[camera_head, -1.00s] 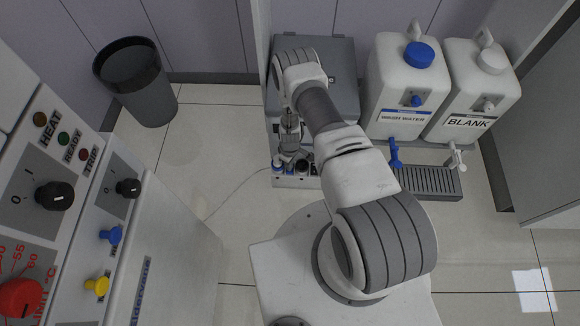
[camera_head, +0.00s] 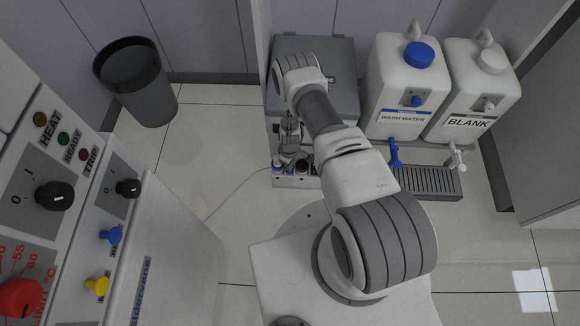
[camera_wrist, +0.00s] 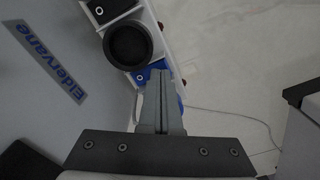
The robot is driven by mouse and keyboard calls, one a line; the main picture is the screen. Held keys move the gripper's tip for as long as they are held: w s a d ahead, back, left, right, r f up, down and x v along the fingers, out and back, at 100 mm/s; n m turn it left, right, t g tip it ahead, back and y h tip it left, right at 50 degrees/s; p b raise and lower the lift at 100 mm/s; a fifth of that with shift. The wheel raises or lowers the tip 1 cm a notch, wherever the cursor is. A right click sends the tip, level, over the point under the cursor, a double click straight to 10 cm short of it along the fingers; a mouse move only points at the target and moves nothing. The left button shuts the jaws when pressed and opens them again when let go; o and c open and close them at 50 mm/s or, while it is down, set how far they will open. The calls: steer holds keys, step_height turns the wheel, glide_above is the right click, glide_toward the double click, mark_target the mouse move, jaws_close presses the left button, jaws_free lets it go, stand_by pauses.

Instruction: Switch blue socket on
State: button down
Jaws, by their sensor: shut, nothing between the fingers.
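A blue socket part (camera_wrist: 149,73) shows on a pale panel in the wrist view, right behind my fingertips and partly hidden by them. More blue (camera_wrist: 180,103) shows at the right side of the fingers. My gripper (camera_wrist: 162,72) is shut and empty, with its tips over or against the blue part; I cannot tell if they touch. In the head view my gripper (camera_head: 288,152) points down at a row of small blue and black fittings (camera_head: 290,168) on the front of a grey-topped unit. The switch position cannot be made out.
A round black fitting (camera_wrist: 127,45) sits beside the blue part, with small dark red buttons (camera_wrist: 187,97) along the panel edge. White canisters (camera_head: 405,90) stand right of the unit. A control panel (camera_head: 70,180) is at left, a black bin (camera_head: 137,82) at back left.

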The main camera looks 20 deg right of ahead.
steer(key=shift+f, duration=0.55)
steer(key=shift+r, duration=0.15)
steer(key=shift+r+p, duration=2.4)
steer(key=shift+r, duration=1)
steer(key=shift+s, duration=0.1)
